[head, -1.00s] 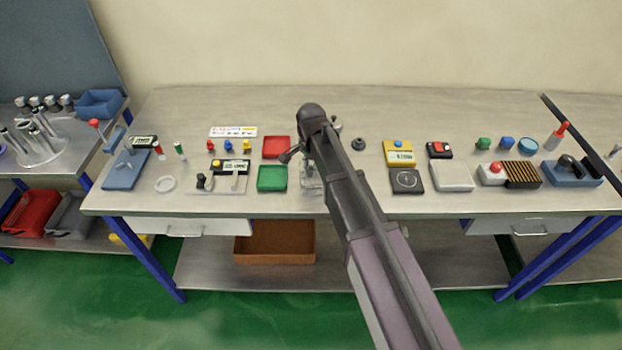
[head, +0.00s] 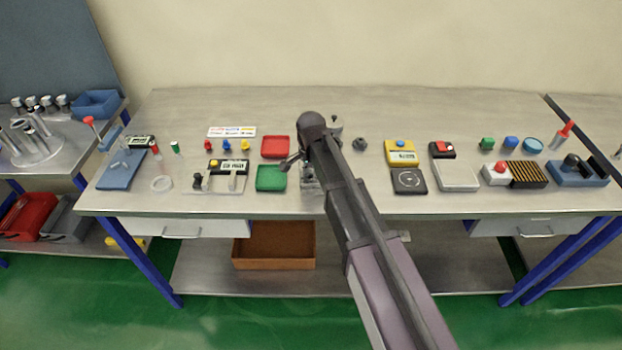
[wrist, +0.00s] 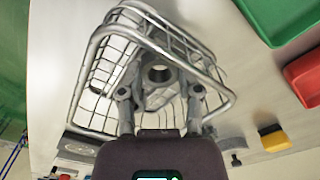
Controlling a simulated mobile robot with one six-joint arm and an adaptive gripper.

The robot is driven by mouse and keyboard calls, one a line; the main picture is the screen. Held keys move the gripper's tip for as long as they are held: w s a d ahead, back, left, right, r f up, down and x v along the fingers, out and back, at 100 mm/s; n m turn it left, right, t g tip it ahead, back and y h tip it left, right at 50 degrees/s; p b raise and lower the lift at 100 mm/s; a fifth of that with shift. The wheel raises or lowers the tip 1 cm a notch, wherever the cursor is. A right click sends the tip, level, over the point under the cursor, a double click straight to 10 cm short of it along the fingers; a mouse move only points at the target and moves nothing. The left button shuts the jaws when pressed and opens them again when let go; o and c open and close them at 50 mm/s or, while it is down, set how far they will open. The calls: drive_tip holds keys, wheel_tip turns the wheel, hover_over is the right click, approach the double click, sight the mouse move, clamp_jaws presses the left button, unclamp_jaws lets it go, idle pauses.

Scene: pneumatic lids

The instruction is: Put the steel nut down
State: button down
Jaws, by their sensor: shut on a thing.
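The steel nut (wrist: 158,74) is a grey ring-like piece with a round hole, in the wrist view between the fingertips of my gripper (wrist: 160,92). My gripper is shut on it. A steel wire basket (wrist: 220,97) surrounds the nut and the fingers in this view. I cannot tell whether the nut touches its wires or floor. In the head view my arm hides the nut and most of the basket, beside the green tray (head: 271,178).
A red tray (head: 275,147) lies behind the green one. A small dark round part (head: 359,144) stands right of my arm. A yellow device (head: 400,152) and a black plate (head: 408,181) are further right. The back of the bench is clear.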

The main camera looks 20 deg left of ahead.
sight(311, 176)
drive_tip(key=shift+f, duration=0.15)
drive_tip(key=c, duration=0.6)
unclamp_jaws()
drive_tip(key=shift+r, duration=0.25)
wheel_tip(311, 176, up, 12)
drive_tip(key=p, duration=1.2)
idle(0.5)
drive_tip(key=s+d+n, duration=0.2)
drive_tip(key=s+d, duration=0.1)
drive_tip(key=d, duration=1.1)
drive_tip(key=s+d+n, duration=0.2)
drive_tip(key=s+d, duration=0.1)
drive_tip(key=d, duration=1.1)
drive_tip(key=s+d+n, duration=0.1)
drive_tip(key=s+d, duration=0.2)
drive_tip(key=d, duration=1)
drive_tip(key=shift+s+d+n, duration=0.1)
drive_tip(key=shift+d+n, duration=0.3)
